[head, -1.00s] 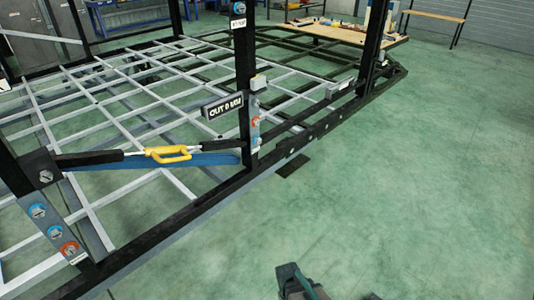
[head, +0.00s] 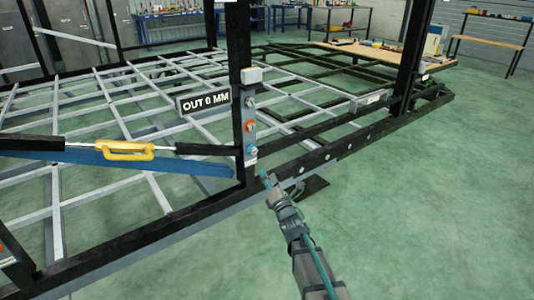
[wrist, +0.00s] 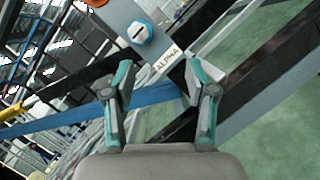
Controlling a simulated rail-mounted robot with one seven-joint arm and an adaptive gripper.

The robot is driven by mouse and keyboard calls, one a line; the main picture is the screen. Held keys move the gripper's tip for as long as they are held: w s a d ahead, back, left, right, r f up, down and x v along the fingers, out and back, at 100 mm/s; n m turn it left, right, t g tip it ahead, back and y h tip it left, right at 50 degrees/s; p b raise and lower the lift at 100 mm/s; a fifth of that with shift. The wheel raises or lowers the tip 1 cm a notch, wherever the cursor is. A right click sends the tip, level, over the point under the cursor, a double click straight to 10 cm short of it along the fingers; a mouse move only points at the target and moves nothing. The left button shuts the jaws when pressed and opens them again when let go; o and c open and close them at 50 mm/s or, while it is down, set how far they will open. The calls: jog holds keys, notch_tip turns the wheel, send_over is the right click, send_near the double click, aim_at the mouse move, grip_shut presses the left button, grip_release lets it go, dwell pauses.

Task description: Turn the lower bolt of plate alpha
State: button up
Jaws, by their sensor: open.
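Plate alpha (head: 246,112) is a narrow grey plate on the black upright post, with bolts in a column. Its lower bolt (head: 252,150) is blue and sits just above a small white label. In the wrist view the blue bolt (wrist: 140,32), with a dark mark across its pale face, is beside the label reading ALPHA (wrist: 168,54). My gripper (head: 265,177) is just below and right of the lower bolt, apart from it. In the wrist view my gripper (wrist: 160,80) is open and empty, with the bolt beyond its fingertips.
An orange-ringed bolt (head: 249,126) is above the lower bolt. A sign reading OUT 0 MM (head: 205,102) is left of the post. The black chassis rail (head: 205,203) passes below. The green floor at right is clear.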

aim_at(254, 152)
jog(key=w+a+r+n, duration=0.1)
jog(key=w+a, duration=0.1)
jog(key=w+a+r+n+y, duration=0.1)
jog(key=w+r, duration=0.1)
jog(key=w, duration=0.1)
jog(key=w+a+r+n+b, duration=0.1)
jog(key=w+a+r, duration=0.1)
jog(key=w, duration=0.1)
jog(key=shift+a+r, duration=0.15)
jog(key=shift+a, duration=0.15)
dwell(0.3)
jog(key=shift+s, duration=0.1)
grip_shut()
